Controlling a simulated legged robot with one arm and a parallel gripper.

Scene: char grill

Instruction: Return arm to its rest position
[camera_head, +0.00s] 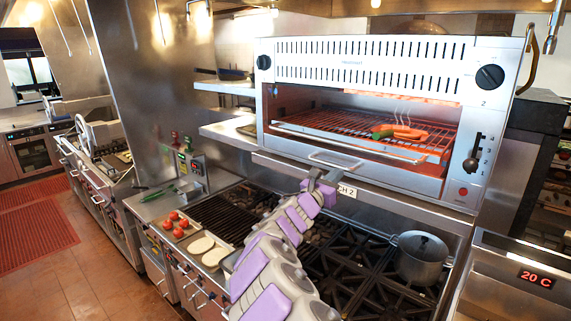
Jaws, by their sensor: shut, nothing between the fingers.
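My arm, in purple and grey segments, reaches from the bottom middle up toward the front of the broiler (360,68). My gripper (322,183) is at its far end, just below the broiler's front handle (336,160). It is small in the picture; it looks shut, and I see nothing held in it. Whether it touches the handle or the front edge below it, I cannot tell. Inside the glowing broiler, orange and green food (400,132) lies on the wire rack (320,125), with steam rising from it.
Below my arm is a stove with black burner grates (345,255) and a lidded pot (421,258) at right. A steel shelf (228,132) juts out left of the broiler.

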